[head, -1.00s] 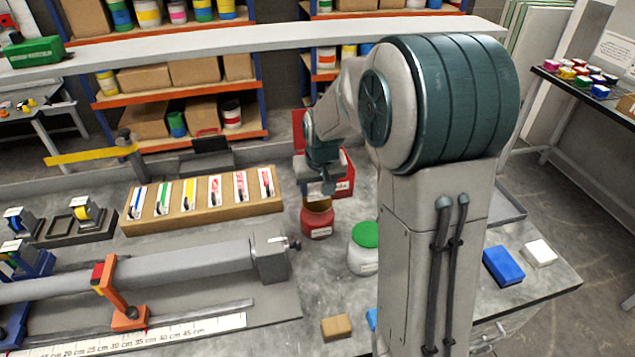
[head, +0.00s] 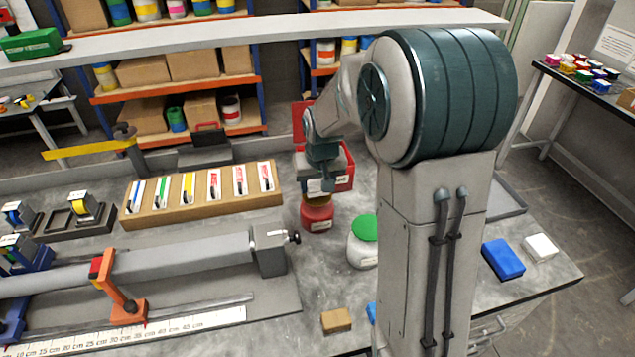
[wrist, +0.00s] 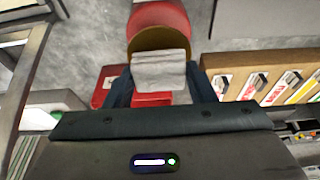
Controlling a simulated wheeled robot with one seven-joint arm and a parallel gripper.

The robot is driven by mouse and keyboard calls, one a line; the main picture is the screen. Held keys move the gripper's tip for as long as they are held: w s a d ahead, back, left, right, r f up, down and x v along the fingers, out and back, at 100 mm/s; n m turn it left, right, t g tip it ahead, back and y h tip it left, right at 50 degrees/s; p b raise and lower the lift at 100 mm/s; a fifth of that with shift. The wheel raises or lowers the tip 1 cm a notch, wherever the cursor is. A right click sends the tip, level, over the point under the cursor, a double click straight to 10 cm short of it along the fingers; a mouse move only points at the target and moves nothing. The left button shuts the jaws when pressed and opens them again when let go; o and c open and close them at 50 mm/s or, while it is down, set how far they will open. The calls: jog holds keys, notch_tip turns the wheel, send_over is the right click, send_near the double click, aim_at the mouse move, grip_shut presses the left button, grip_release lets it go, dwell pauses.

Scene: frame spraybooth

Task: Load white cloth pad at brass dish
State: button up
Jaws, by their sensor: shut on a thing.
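My gripper (wrist: 158,85) is shut on a pale grey-white cloth pad (wrist: 160,70), which shows between its fingers in the wrist view. A dull brass-coloured round surface, which looks like the brass dish (wrist: 150,41), lies just beyond the pad and is partly hidden by it. It sits at the mouth of a red pot (head: 317,217). In the head view my gripper (head: 322,187) points down just above this pot, and its fingers hide most of the mouth. I cannot tell whether the pad touches the dish.
A white jar with a green lid (head: 363,240) stands close to the right of the pot. A red box (head: 343,170) is behind my gripper. A wooden rack of coloured markers (head: 205,200) lies left. A blue block (head: 503,259) and white block (head: 540,247) lie far right.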

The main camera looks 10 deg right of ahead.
aim_at(316, 182)
jog(key=shift+s+f+b, duration=0.1)
jog(key=shift+f+b, duration=0.85)
jog(key=shift+f, duration=0.1)
dwell(1.9)
jog(key=shift+r+p, duration=2.3)
jog(key=shift+r, duration=1.3)
jog(key=shift+f, duration=0.1)
